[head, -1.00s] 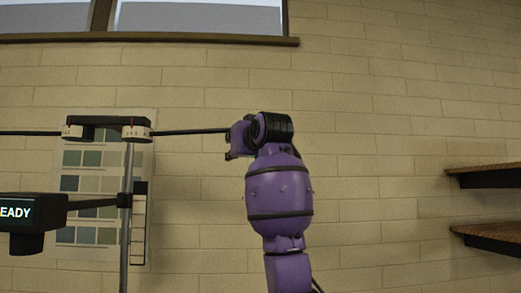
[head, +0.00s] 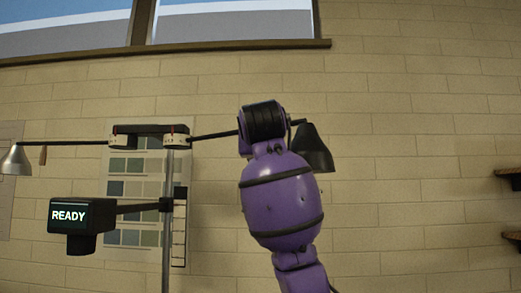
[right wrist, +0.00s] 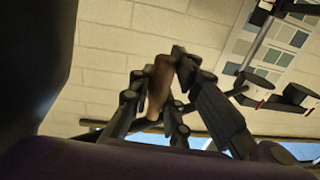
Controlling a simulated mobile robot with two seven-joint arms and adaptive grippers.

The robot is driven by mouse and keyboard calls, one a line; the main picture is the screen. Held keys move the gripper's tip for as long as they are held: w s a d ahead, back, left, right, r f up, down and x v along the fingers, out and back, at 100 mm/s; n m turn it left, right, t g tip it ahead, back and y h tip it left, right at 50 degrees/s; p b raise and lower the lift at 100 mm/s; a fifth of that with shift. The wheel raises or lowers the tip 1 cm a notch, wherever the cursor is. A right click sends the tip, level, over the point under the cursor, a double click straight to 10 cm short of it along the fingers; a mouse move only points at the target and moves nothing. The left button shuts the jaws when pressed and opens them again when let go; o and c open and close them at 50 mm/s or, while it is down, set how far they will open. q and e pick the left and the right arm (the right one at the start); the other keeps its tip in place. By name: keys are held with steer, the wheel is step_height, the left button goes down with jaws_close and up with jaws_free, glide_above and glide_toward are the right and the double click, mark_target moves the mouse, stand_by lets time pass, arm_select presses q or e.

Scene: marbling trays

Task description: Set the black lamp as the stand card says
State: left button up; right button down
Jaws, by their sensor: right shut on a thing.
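The black lamp (head: 313,148) is a dark cone shade pointing down, at the right end of a thin black arm on the lamp stand (head: 167,230). My purple right arm covers part of the lamp's arm and hides my right gripper in the head view. In the right wrist view, my right gripper (right wrist: 160,82) is shut on a brown wooden handle (right wrist: 159,92). White marked dials (head: 178,139) sit on the stand's top bar; their marks are too small to read. A narrow white card (head: 179,235) hangs by the post, its text unreadable. My left gripper is not visible.
A silver lamp (head: 16,160) hangs on the stand's left arm, with a small wooden handle (head: 43,155). A black display box (head: 82,216) reads READY. A colour chart (head: 127,190) is on the brick wall. Wooden shelves (head: 512,172) are at the far right.

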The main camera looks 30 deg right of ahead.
steer(key=c, duration=1.6)
jaws_free()
steer(key=shift+s+d, duration=0.1)
steer(key=shift+s, duration=0.05)
steer(key=shift+c, duration=0.2)
steer(key=v, duration=1.2)
